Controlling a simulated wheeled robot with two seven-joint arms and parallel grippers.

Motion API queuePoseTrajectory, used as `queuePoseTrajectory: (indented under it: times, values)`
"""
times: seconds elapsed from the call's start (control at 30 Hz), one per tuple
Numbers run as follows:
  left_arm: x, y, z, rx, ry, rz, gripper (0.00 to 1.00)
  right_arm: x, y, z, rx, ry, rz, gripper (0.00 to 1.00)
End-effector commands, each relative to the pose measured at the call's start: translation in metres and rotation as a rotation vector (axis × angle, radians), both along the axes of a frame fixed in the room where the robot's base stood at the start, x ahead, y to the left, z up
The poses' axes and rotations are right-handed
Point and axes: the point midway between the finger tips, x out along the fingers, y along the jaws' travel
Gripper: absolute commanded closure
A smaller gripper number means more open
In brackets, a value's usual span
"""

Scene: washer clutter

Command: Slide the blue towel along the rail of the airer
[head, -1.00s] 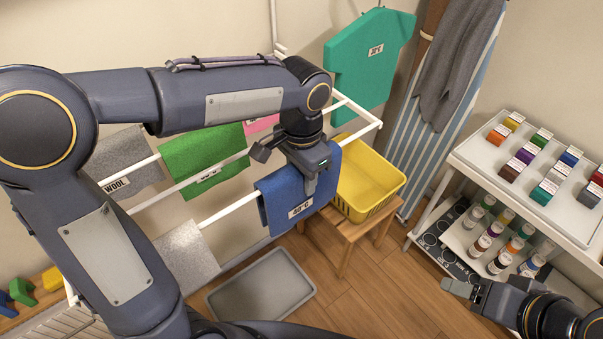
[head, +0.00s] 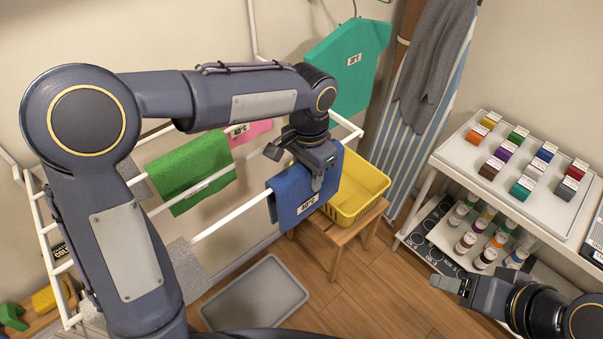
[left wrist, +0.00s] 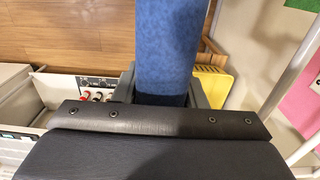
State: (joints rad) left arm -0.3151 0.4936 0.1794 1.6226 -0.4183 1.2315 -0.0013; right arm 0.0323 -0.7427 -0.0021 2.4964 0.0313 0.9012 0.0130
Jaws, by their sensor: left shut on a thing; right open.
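The blue towel (head: 288,196) hangs over the front rail (head: 232,218) of the white airer, near the rail's right end. My left gripper (head: 318,184) is shut on the towel from above, its fingers pointing down. In the left wrist view the towel (left wrist: 168,45) runs as a blue strip between the fingers of the gripper (left wrist: 160,98). The dark wrist body hides the lower part of that view. My right gripper (head: 446,284) is open and empty, low at the right, away from the airer.
A green towel (head: 190,178) and a pink cloth (head: 250,131) hang on rails behind. A grey cloth (head: 186,272) hangs further left on the front rail. A yellow basket (head: 350,205) on a wooden stool stands close behind the blue towel. A trolley (head: 450,160) with small blocks stands right.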

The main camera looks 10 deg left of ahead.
Motion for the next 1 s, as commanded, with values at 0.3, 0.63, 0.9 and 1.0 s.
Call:
queuePoseTrajectory:
  times: [0.3, 0.63, 0.9, 1.0]
  values:
    - [0.016, -0.012, 0.001, 0.001, -0.001, 0.0, 0.88, 0.0, 0.0, 0.011, 0.0, 0.0, 0.0, 0.37]
    - [0.031, -0.024, 0.002, 0.001, -0.001, 0.0, 0.88, 0.0, 0.0, 0.021, 0.0, 0.0, 0.0, 0.37]
    - [0.035, -0.027, 0.0, 0.0, -0.001, 0.0, 0.88, 0.0, 0.0, 0.022, 0.0, 0.0, 0.0, 0.37]
    - [0.035, -0.027, 0.0, 0.0, -0.001, 0.0, 0.88, 0.0, 0.0, 0.022, 0.0, 0.0, 0.0, 0.37]
